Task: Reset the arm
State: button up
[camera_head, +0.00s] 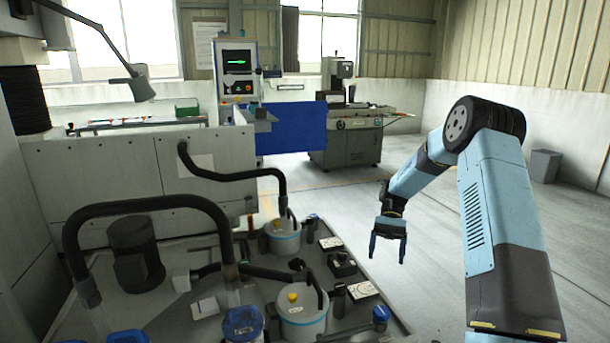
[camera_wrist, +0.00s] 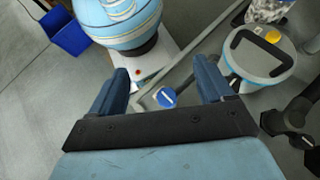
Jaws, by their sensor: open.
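My gripper (camera_head: 388,258) hangs at the end of my bent blue arm, right of the equipment bench (camera_head: 355,305) in the head view. Its two blue fingers point down, spread apart with nothing between them. In the wrist view my gripper (camera_wrist: 161,72) shows both fingers apart. A small blue round cap (camera_wrist: 165,97) lies in line with the gap between them, beyond the fingers and not held.
Canisters with yellow knobs (camera_head: 285,238) (camera_head: 301,312), black hoses (camera_head: 150,204) and a dark motor (camera_head: 134,255) crowd the bench. A machine (camera_head: 346,140) stands behind. A grey bin (camera_head: 545,165) stands far right. The floor between is clear.

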jog(key=s+a+r+n+t+h, duration=0.15)
jog(key=s+r+t, duration=0.35)
jog(key=r, duration=0.5)
jog(key=s+r+t+h, duration=0.2)
jog(key=s+r+t, duration=0.1)
jog(key=s+r, duration=0.6)
jog(key=s+r+t, duration=0.2)
jog(key=s+t, duration=0.1)
jog(key=s, duration=0.3)
jog(key=s+r+n+t, duration=0.1)
jog(key=s+r+t, duration=0.1)
jog(key=s, duration=0.4)
jog(key=s+d+r+n+t, duration=0.1)
jog(key=s+r+t, duration=0.2)
jog(key=s, duration=0.3)
jog(key=shift+t, duration=0.3)
jog(key=shift+r+n+h, duration=0.1)
jog(key=shift+n+h, duration=0.15)
